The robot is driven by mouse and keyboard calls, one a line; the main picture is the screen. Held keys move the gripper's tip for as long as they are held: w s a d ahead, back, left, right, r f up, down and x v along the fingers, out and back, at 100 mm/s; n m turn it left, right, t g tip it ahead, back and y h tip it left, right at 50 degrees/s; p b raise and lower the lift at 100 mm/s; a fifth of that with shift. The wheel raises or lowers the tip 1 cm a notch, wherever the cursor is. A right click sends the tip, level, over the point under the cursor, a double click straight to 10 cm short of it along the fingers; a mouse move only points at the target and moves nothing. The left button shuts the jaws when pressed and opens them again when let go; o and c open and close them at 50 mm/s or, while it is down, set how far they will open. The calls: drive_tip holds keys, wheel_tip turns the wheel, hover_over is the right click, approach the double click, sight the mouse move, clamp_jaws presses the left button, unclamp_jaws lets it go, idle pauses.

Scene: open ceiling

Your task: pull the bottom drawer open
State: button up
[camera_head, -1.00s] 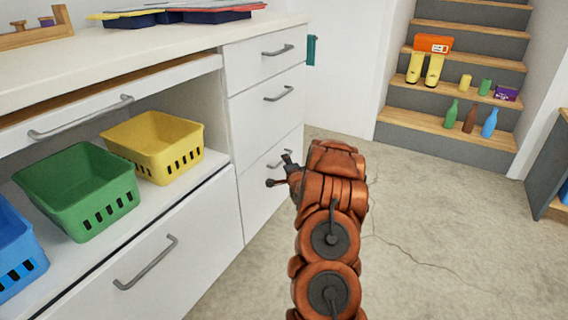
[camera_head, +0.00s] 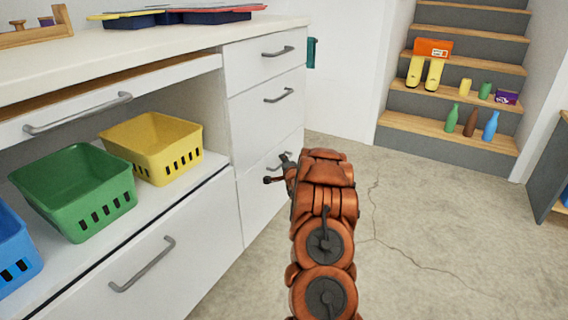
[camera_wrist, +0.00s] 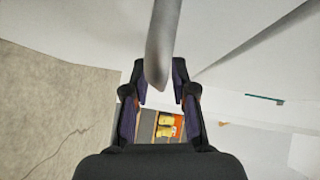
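The white bottom drawer (camera_head: 259,200) is the lowest of the stacked drawers at the cabinet's right end. It looks shut in the head view. Its grey bar handle (camera_head: 272,168) is partly hidden by my gripper (camera_head: 276,169), which is at the drawer's front. In the wrist view the handle (camera_wrist: 161,45) runs down from the top edge and ends between the fingertips of my gripper (camera_wrist: 162,85). The fingers are apart, one on each side of the bar. I cannot tell whether either finger touches it.
Two drawers with handles sit above. A wide drawer (camera_head: 150,275) is to the left, below the shelf with green (camera_head: 75,190), yellow (camera_head: 152,147) and blue (camera_head: 12,250) baskets. The concrete floor (camera_head: 440,220) to the right is clear, up to the stairs (camera_head: 440,125) holding bottles and boots.

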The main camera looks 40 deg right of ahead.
clamp_jaws()
drive_tip(key=shift+s, duration=0.15)
idle(0.4)
